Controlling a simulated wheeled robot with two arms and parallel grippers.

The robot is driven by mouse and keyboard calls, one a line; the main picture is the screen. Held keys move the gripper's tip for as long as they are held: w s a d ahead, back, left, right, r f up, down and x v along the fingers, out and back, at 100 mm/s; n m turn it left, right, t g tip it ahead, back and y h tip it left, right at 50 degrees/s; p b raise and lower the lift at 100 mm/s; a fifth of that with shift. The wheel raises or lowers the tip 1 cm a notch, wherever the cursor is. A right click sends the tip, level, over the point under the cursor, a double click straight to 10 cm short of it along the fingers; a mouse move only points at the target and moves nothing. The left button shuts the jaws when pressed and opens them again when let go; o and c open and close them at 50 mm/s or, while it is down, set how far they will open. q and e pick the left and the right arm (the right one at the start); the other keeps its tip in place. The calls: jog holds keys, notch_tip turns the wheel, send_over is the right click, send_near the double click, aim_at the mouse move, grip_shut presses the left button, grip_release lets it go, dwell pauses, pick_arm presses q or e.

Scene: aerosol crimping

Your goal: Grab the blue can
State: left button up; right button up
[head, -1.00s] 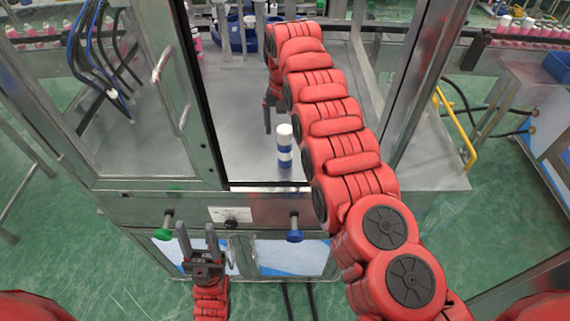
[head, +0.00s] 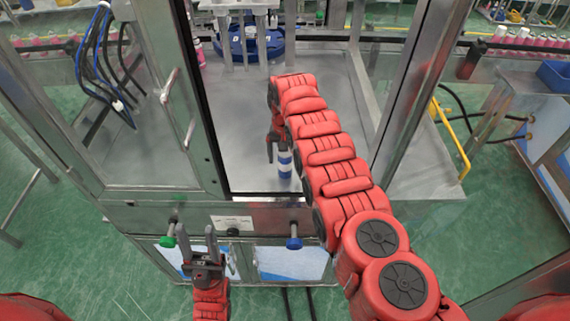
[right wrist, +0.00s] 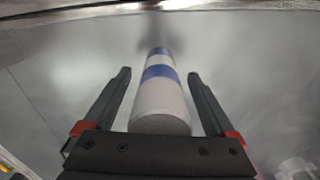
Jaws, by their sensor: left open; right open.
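The blue can is a white cylinder with blue bands (head: 284,166), upright on the metal work surface near its front edge. Its upper part is hidden behind my right gripper in the head view. My right gripper (head: 277,150) is open, right at the can. In the right wrist view the can (right wrist: 160,92) lies between the two open fingers (right wrist: 158,84), with a visible gap on both sides. My left gripper (head: 211,243) is open and empty, fingers up, in front of the cabinet.
The metal work surface (head: 235,130) is framed by glass doors and posts. A blue round fixture (head: 250,42) stands at the back. A pink bottle (head: 199,52) stands at the back left. Green (head: 168,242) and blue (head: 294,243) knobs stick out of the cabinet front.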

grip_shut()
jog(key=shift+r, duration=0.1)
dwell(0.4)
